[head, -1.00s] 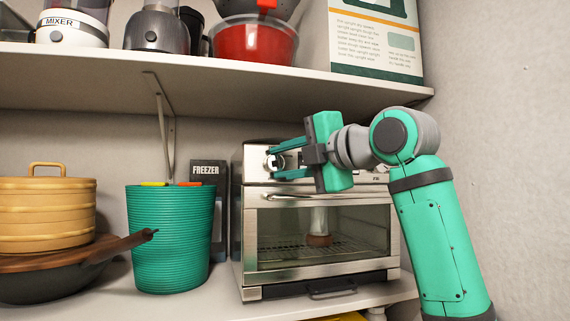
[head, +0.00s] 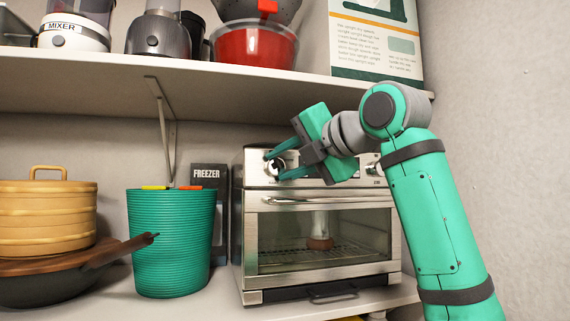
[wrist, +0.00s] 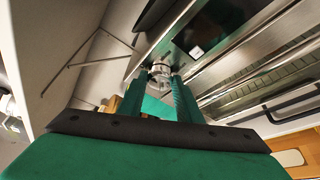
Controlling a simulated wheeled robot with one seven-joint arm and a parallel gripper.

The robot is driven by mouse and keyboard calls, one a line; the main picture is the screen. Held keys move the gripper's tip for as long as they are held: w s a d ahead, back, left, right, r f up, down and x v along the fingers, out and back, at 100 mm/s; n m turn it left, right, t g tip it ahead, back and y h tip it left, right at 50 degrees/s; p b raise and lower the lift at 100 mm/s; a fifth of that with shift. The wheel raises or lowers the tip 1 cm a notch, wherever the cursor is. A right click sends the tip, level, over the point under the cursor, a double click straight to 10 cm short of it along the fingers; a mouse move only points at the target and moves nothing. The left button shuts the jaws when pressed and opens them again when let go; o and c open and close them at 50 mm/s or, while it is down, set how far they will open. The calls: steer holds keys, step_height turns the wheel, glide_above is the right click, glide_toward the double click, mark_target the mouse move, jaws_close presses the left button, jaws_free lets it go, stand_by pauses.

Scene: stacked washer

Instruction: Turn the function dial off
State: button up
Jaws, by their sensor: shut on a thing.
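The toaster oven (head: 325,200) stands on the lower shelf with its glass door shut. Its leftmost dial (head: 272,167) is a round metallic knob at the upper left of the front panel. My gripper (head: 277,164) reaches it from the right, with one finger above and one below, and is shut on it. In the wrist view the dial (wrist: 160,69) sits between the tips of my two green fingers. Another knob (head: 374,168) shows at the right of the panel, beside my arm. The dial's markings and pointer are too small to read.
A green ribbed bin (head: 170,245) stands just left of the oven, with a dark freezer box (head: 209,177) behind it. A pan (head: 60,280) bearing stacked yellow steamers (head: 45,210) is further left. The upper shelf (head: 200,75) overhangs the oven.

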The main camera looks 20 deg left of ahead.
steer(key=o, duration=1)
steer(key=shift+o, duration=0.2)
steer(key=shift+d, duration=0.1)
steer(key=v, duration=1)
steer(key=shift+s+d, duration=0.15)
steer(key=shift+s, duration=0.15)
